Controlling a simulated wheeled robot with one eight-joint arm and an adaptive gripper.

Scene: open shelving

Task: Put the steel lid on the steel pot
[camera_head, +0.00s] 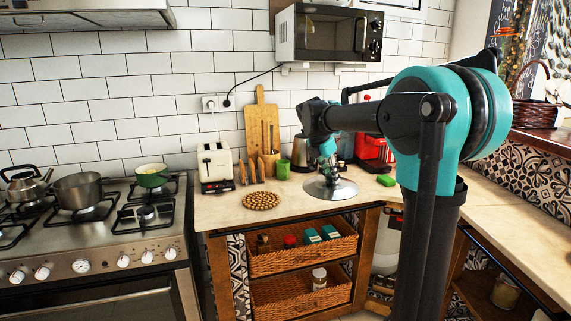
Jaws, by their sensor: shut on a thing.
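The steel pot (79,191) stands on the stove at the left, open at the top, next to a kettle. The steel lid (331,188) is a round, shiny disc at the front of the wooden counter, right of the woven trivet. My gripper (329,168) is above the lid's middle, pointing down, and is shut on the lid. The fingertips and the lid's knob are small and hard to make out. I cannot tell whether the lid touches the counter. The pot is far to the left of my gripper.
A kettle (26,186) and a green pot (152,176) flank the steel pot on the stove (100,240). A toaster (215,167), a round trivet (261,201), a green mug (283,168) and a cutting board (262,120) stand between stove and lid. A microwave (330,35) hangs above.

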